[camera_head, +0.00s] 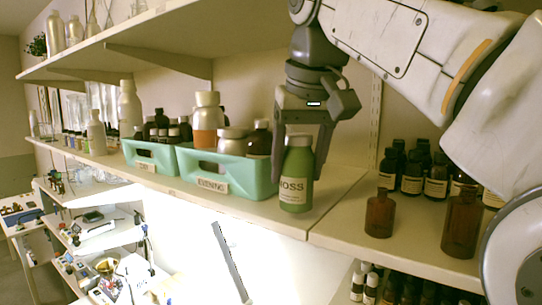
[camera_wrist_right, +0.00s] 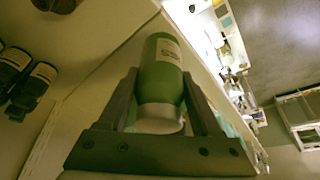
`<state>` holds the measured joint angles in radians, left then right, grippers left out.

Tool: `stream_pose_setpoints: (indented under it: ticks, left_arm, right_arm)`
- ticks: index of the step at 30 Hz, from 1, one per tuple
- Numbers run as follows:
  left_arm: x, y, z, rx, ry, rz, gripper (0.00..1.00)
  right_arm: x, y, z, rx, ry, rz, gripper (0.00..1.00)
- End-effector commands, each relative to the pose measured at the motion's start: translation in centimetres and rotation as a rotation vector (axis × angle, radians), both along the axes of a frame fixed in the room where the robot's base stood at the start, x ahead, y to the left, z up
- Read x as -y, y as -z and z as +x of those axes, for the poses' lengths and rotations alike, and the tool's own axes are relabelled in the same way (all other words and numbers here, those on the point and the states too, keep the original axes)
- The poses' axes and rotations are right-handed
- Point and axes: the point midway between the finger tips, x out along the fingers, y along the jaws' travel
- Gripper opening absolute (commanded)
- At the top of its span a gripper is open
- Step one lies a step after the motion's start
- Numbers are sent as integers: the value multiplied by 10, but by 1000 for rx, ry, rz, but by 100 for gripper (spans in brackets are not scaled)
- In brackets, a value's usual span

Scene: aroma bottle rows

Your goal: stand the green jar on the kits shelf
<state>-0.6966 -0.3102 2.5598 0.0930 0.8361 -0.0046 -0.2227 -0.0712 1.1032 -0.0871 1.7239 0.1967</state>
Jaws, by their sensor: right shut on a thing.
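The green jar (camera_head: 296,180) has a grey cap and a label reading MOSS. It is upright at the front edge of the shelf (camera_head: 335,190), just right of the green crate marked EVENING. My right gripper (camera_head: 298,150) reaches down from above, with its fingers on both sides of the jar, shut on it. In the right wrist view the jar (camera_wrist_right: 162,65) lies between the fingers (camera_wrist_right: 160,90), cap toward the palm. I cannot tell whether its base touches the shelf. My left gripper is out of view.
The EVENING crate (camera_head: 262,182) and a smaller green crate (camera_head: 150,160) hold bottles, left of the jar. Brown bottles (camera_head: 380,215) stand on the right-hand shelf. An upper shelf (camera_head: 150,35) overhangs at left. Bare shelf shows right of the jar.

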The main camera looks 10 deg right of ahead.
Motion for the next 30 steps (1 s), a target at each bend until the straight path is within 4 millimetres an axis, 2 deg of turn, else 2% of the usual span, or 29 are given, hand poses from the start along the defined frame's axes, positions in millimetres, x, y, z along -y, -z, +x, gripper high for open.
stream_pose_setpoints:
  ticks: [5, 9, 14, 27, 28, 29, 30]
  left_arm:
    - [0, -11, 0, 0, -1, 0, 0]
    - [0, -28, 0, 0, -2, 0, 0]
    - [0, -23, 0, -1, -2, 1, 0]
    - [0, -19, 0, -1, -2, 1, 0]
    - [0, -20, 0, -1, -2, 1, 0]
    - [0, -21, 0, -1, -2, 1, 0]
    - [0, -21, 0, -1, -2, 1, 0]
  right_arm:
    - [0, -3, 17, -2, 0, 0, 0]
    - [0, -4, 44, -4, -1, 0, 0]
    - [-1, 13, 42, -1, -2, 0, 0]
    - [-1, 20, 42, 1, -2, 0, 0]
    - [-1, 19, 43, 0, -2, 0, 77]
    - [-1, 19, 42, 0, -2, 0, 89]
    - [-1, 19, 42, 0, -2, 0, 96]
